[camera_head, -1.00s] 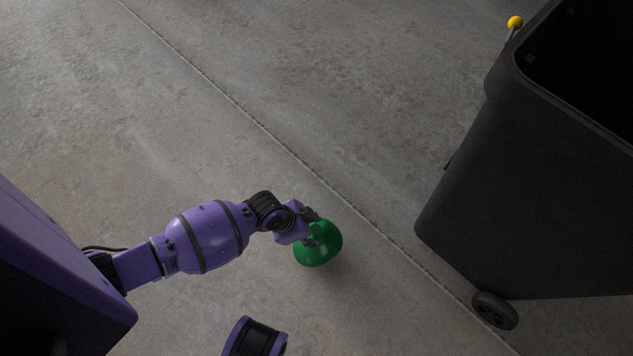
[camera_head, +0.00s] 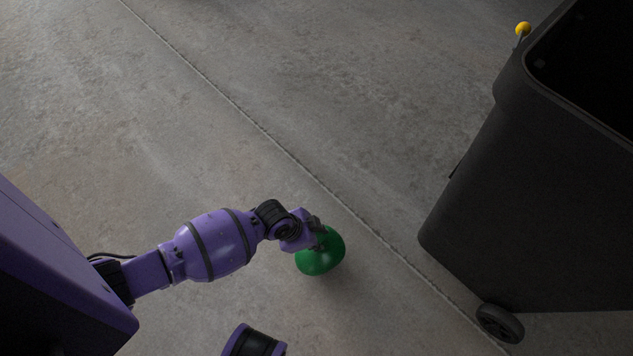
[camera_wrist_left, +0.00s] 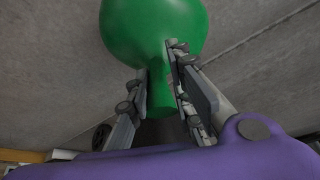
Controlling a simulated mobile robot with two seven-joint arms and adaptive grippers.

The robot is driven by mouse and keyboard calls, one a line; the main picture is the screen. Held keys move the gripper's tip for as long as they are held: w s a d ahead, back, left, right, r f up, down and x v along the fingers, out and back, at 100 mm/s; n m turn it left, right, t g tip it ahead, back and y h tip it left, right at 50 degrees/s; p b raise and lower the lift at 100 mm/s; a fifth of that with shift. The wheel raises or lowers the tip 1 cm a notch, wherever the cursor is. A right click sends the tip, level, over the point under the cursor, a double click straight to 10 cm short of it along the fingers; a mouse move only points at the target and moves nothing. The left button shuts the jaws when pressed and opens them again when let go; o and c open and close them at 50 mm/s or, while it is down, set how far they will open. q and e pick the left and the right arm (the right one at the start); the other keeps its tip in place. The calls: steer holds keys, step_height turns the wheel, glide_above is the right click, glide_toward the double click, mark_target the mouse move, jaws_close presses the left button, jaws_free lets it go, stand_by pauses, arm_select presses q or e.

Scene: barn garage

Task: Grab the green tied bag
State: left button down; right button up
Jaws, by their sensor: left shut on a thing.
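The green tied bag (camera_head: 321,256) shows in the head view at the end of my left arm, over the concrete floor. My left gripper (camera_head: 318,236) is at its upper left side. In the left wrist view, the round body of the bag (camera_wrist_left: 152,30) fills the top middle. Its narrow neck (camera_wrist_left: 160,90) lies between the two fingers of my left gripper (camera_wrist_left: 160,85), which are shut on it. I cannot tell whether the bag touches the floor. My right gripper is not in view.
A large black wheeled bin (camera_head: 540,190), open at the top, stands at the right with a wheel (camera_head: 500,323) at its lower edge. A small yellow ball-shaped thing (camera_head: 523,28) shows behind it. The concrete floor (camera_head: 230,150) between is clear.

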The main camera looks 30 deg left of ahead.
arm_select(q)
steer(key=shift+s+f, duration=0.25)
steer(key=shift+f, duration=0.05)
